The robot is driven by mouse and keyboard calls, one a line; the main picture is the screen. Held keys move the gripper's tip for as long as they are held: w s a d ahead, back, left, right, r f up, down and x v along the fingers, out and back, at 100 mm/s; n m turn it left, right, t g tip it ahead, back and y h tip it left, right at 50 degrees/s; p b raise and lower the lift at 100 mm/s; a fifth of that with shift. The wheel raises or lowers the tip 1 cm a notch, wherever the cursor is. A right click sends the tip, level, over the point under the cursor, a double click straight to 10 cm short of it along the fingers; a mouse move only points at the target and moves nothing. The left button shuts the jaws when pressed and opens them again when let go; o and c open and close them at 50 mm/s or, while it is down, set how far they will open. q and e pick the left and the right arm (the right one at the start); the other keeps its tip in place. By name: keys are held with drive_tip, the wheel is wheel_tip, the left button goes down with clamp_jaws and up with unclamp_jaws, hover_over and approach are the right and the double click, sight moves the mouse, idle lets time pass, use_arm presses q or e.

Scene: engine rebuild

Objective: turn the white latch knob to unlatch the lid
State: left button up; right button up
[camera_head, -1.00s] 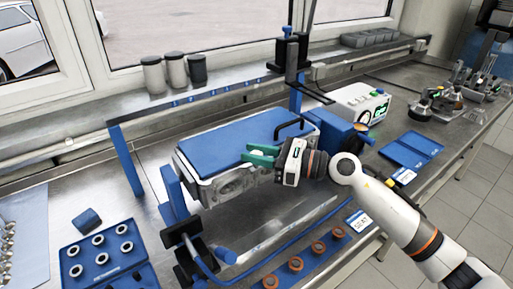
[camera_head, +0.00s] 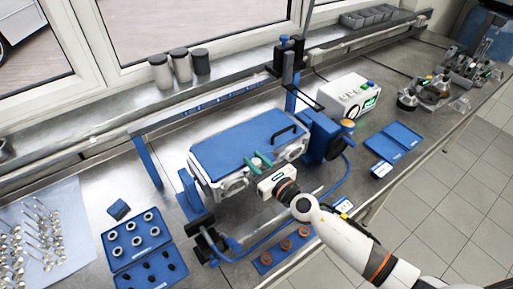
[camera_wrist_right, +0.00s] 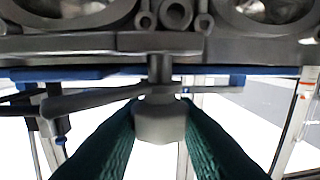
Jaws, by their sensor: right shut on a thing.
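The blue lid (camera_head: 235,140) lies flat and closed on the grey metal engine body (camera_head: 236,186) in the middle of the bench. My right gripper (camera_head: 256,162) reaches in from the lower right to the front side of the body, just below the lid's edge. In the right wrist view, its green fingers are shut on the white latch knob (camera_wrist_right: 160,121), one on each side. The knob sits on a short grey shaft, with a flat grey arm (camera_wrist_right: 92,99) extending left from it. In the head view the knob is hidden by the gripper. My left gripper is out of view.
A blue unit (camera_head: 320,135) adjoins the body's right end, with a white box (camera_head: 346,96) behind it. A blue tray with metal rings (camera_head: 110,268) stands front left. Orange-brown rings (camera_head: 286,245) lie in front. A black-and-blue stand (camera_head: 204,232) is at front left.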

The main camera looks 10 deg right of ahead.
drive_tip(key=shift+r+m+t+h, duration=0.2)
drive_tip(key=shift+m+t+h, duration=0.1)
drive_tip(key=shift+m+h, duration=0.2)
drive_tip(key=shift+a+f+m+t+h, duration=0.1)
drive_tip(key=shift+m+t+h, duration=0.3)
drive_tip(key=shift+h, duration=0.5)
drive_tip(key=shift+m+h, duration=0.9)
drive_tip(key=shift+h, duration=0.2)
drive_tip(key=m+h, duration=0.1)
drive_tip(key=h, duration=0.1)
drive_tip(key=shift+m+h, duration=0.3)
drive_tip(key=shift+h, duration=0.1)
drive_tip(key=shift+m+h+b, duration=0.45)
drive_tip(key=shift+m+h, duration=1.05)
drive_tip(key=shift+h, duration=1)
drive_tip(key=o, duration=1)
drive_tip(key=shift+f, duration=0.1)
drive_tip(key=shift+c, duration=0.2)
